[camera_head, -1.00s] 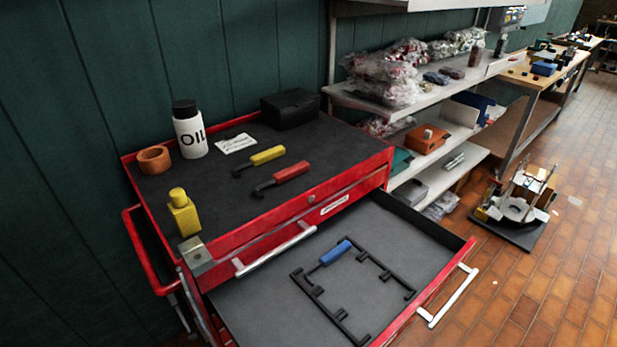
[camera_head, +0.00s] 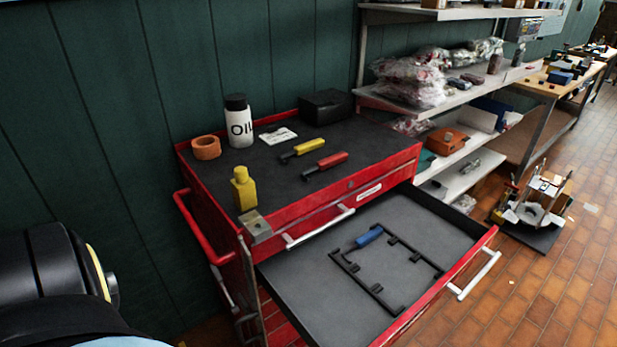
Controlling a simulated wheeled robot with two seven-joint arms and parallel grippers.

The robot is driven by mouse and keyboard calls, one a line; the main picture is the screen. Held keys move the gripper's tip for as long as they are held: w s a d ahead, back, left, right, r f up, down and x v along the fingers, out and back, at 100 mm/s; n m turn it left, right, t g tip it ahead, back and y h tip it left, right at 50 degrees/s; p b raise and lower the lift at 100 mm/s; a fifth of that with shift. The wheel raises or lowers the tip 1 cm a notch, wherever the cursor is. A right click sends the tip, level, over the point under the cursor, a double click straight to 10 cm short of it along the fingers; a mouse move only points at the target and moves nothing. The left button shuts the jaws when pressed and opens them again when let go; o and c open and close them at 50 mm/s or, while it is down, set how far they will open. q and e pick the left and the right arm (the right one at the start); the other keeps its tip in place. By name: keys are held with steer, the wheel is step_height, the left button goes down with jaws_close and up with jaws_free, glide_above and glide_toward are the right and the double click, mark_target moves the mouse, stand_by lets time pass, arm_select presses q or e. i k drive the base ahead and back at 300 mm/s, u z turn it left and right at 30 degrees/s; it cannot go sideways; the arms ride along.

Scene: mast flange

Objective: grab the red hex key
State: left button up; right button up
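The red hex key (camera_head: 331,160) lies on the black top of the red tool cart, its dark bent end pointing left. A yellow hex key (camera_head: 309,146) lies just behind it, roughly parallel. A black and pale blue part of my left arm shows at the lower left. Neither gripper is in view.
The tool cart (camera_head: 300,209) also bears an orange ring (camera_head: 206,147), an oil bottle (camera_head: 239,127), a yellow bottle (camera_head: 243,188), a white card (camera_head: 278,135), a black box (camera_head: 326,107) and a metal block (camera_head: 256,226). Its drawer (camera_head: 300,278) is pulled out. Shelves stand right.

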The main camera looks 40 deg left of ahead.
mark_target(326, 163)
steer(key=z, duration=0.05)
steer(key=k, duration=0.15)
steer(key=u, duration=1.15)
